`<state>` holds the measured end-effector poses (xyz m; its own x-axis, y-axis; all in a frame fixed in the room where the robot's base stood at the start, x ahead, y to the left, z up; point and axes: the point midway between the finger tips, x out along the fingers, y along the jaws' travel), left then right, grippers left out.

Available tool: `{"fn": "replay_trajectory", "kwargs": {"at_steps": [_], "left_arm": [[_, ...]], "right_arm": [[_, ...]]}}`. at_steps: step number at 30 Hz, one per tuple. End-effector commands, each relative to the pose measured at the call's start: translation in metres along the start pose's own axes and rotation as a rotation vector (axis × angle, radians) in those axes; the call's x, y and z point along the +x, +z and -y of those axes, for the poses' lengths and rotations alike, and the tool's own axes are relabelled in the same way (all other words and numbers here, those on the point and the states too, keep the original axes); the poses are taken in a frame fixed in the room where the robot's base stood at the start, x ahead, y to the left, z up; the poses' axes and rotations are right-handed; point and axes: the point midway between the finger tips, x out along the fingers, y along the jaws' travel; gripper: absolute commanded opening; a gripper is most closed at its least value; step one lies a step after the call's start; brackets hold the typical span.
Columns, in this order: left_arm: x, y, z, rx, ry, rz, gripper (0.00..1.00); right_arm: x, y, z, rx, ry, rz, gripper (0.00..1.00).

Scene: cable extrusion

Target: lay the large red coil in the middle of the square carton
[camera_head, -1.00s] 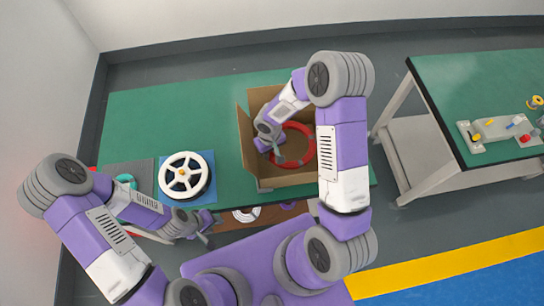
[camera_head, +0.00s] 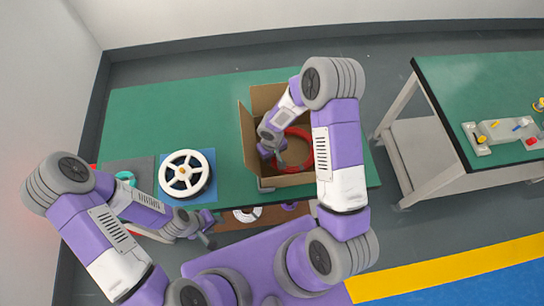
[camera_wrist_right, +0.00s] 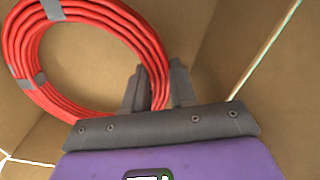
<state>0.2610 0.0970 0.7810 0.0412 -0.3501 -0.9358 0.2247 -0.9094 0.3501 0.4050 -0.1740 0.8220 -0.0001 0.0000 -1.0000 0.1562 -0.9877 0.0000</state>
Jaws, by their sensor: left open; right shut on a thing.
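The large red coil (camera_head: 298,141) is inside the open square carton (camera_head: 248,137) on the green table. In the right wrist view the coil (camera_wrist_right: 93,12) is a thick ring of red cable bound with grey tape. My right gripper (camera_wrist_right: 158,88) is shut on the near side of the coil, down between the carton walls; it also shows in the head view (camera_head: 279,160). Part of the coil is hidden by my right arm, and I cannot tell whether it touches the carton floor. My left gripper (camera_head: 208,236) is open and empty near the table's front edge.
A white spool (camera_head: 185,175) lies on a blue mat left of the carton. A teal coil (camera_head: 125,178) lies further left. A second green table (camera_head: 480,85) with a fixture (camera_head: 505,132) stands at right. The table's back left is clear.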

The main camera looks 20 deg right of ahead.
Motion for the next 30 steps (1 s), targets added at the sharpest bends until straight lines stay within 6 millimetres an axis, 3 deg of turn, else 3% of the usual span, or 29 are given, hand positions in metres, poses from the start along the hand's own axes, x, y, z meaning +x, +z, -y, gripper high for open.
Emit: {"fn": "replay_trajectory", "kwargs": {"at_steps": [6, 7, 11, 23, 27, 30], "left_arm": [[0.003, 0.0, 0.001, 0.0, 0.0, 0.0, 0.43], [0.003, 0.0, 0.001, 0.0, 0.0, 0.0, 0.43], [0.003, 0.0, 0.001, 0.0, 0.0, 0.0, 0.43], [-0.002, 0.0, -0.001, 0.0, 0.0, 0.0, 0.43], [-0.015, 0.001, -0.006, 0.0, 0.0, 0.0, 0.43], [-0.017, 0.001, -0.006, 0.0, 0.0, 0.0, 0.43]], "right_arm": [[0.003, 0.0, 0.0, -0.001, 0.001, 0.0, 0.0], [0.003, 0.0, 0.0, -0.001, 0.0, 0.0, 0.3], [0.003, 0.0, 0.0, -0.001, 0.0, 0.0, 0.5], [-0.002, 0.0, 0.0, 0.0, 0.0, 0.001, 0.51], [-0.013, 0.0, 0.0, -0.001, 0.0, 0.001, 0.51], [-0.036, -0.002, -0.001, 0.002, 0.001, -0.007, 0.51]]}}
